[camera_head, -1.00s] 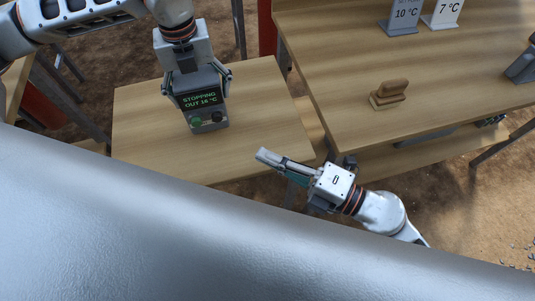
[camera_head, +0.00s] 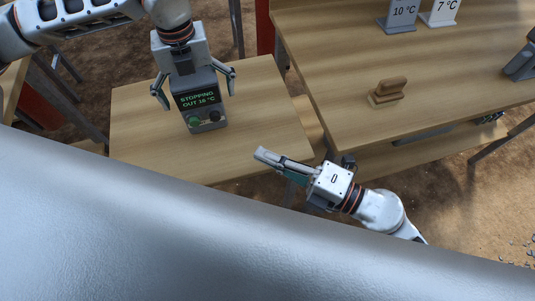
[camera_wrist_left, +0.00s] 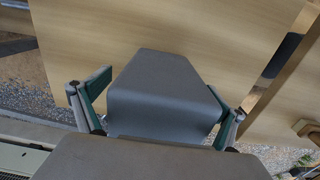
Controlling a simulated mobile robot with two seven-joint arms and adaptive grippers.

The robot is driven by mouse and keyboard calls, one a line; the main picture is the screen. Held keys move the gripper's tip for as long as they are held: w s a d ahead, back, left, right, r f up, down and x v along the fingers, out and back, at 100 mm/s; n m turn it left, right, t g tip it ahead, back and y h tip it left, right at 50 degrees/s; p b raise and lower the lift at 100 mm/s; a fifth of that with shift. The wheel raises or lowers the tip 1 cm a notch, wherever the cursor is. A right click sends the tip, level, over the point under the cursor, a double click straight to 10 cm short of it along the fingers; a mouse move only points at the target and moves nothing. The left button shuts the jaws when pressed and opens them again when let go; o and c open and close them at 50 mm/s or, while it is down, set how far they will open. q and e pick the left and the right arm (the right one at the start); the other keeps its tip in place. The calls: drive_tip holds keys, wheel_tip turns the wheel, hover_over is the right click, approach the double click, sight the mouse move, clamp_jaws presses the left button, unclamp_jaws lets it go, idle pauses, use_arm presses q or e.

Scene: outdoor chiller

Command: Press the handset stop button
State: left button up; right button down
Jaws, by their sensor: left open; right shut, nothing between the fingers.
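The handset (camera_head: 206,117) stands on the small wooden table. Its screen (camera_head: 198,98) reads "STOPPING OUT 16 °C" in green. Below the screen are a green button (camera_head: 194,122) and a dark button (camera_head: 215,116). My left gripper (camera_head: 194,92) is open, its fingers spread on either side of the handset and apart from it. In the left wrist view the grey back of the handset (camera_wrist_left: 165,85) lies between the open fingers. My right gripper (camera_head: 262,155) is shut and empty, near the small table's front right corner, away from the handset.
The small table (camera_head: 140,135) is otherwise clear. A larger wooden table (camera_head: 330,60) at right holds a wooden block with a handle (camera_head: 388,92), two temperature signs, "10 °C" (camera_head: 399,14) and "7 °C" (camera_head: 440,12), and a grey device (camera_head: 522,64) at the right edge.

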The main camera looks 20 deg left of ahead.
use_arm(q)
wheel_tip(320, 180, up, 12)
drive_tip(key=shift+f, duration=0.1)
idle(0.5)
